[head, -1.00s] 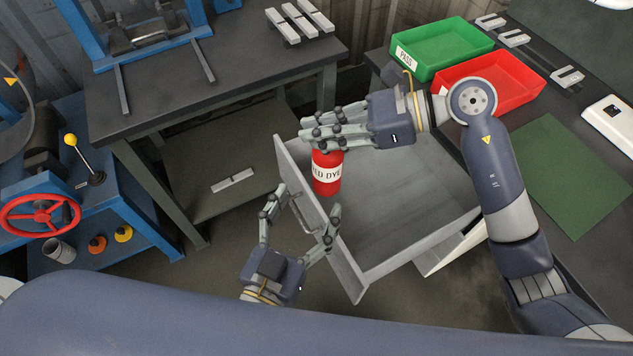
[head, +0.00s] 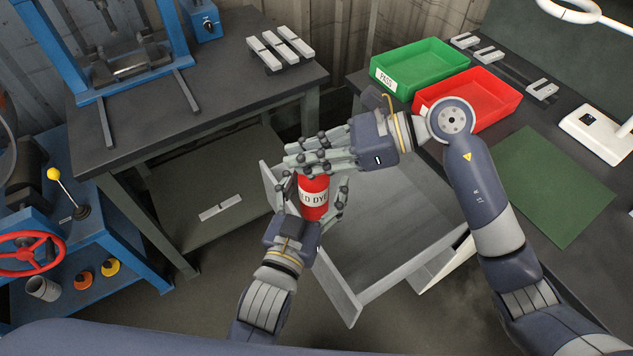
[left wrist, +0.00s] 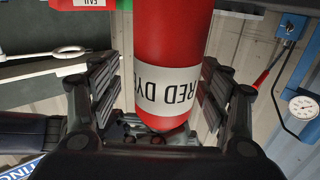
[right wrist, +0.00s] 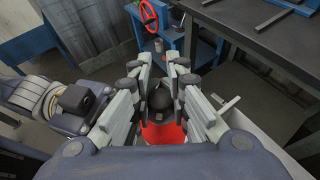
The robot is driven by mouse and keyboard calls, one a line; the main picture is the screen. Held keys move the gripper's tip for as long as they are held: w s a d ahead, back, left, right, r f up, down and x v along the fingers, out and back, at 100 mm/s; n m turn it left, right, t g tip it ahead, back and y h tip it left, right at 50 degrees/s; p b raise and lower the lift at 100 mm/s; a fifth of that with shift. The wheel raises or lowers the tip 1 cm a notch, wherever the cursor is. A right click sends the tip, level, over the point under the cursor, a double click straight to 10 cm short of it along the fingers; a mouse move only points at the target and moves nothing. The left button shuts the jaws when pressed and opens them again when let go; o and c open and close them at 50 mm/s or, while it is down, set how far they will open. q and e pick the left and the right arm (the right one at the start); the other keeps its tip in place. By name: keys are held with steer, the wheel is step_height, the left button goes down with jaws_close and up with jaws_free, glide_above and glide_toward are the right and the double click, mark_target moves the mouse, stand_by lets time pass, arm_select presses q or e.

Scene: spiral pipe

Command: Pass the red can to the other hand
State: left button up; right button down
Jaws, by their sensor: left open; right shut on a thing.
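The red can (head: 313,197) with a white "RED DYE" label hangs upright in my right gripper (head: 312,155), which is shut around its top. In the right wrist view the can (right wrist: 163,135) shows between the fingers, with its dark cap. My left gripper (head: 311,203) is open, with its fingers on either side of the can's lower body. In the left wrist view the can (left wrist: 172,60) stands between the open fingers with clear gaps on both sides. The can's top is hidden by the right fingers in the head view.
An open grey drawer (head: 390,235) lies just behind and right of the hands. A green bin (head: 420,66) and a red bin (head: 470,98) stand on the right bench. A dark table (head: 190,95) with a blue press is at the back left.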

arm_select(q)
steer(key=c, duration=1.4)
steer(key=shift+r, duration=0.1)
arm_select(e)
steer(key=c, duration=1.4)
jaws_free()
